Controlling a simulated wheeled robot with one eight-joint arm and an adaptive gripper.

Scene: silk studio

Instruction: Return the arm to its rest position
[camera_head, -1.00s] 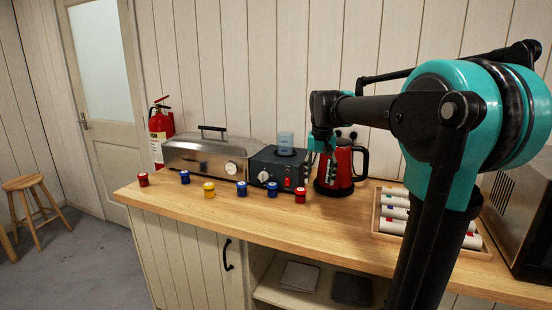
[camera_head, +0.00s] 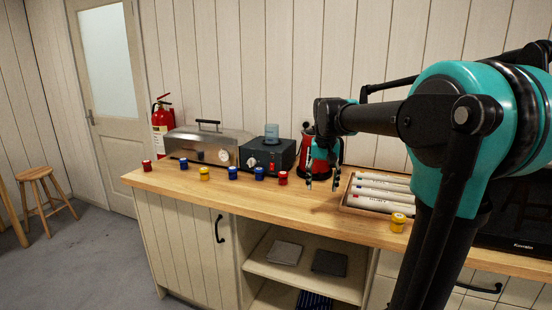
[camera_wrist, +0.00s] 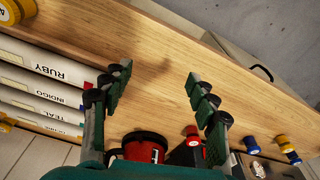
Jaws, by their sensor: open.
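My gripper (camera_head: 322,182) hangs above the wooden counter (camera_head: 260,200), between the row of jars and the tray of white rolls. Its fingers are spread apart with nothing between them, as the wrist view (camera_wrist: 158,90) also shows. My arm reaches in from the right of the head view, with its teal joint large in front. It hides part of the counter's right side. A red kettle (camera_head: 306,150) stands behind my gripper and is partly hidden by it.
Several red, blue and yellow jars (camera_head: 233,173) line the counter left of my gripper. A dark box (camera_head: 262,155) and a steel steamer (camera_head: 200,147) stand behind them. A tray holds white rolls (camera_head: 380,194) on the right, with a yellow jar (camera_head: 398,222) in front. Bare counter lies below my gripper.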

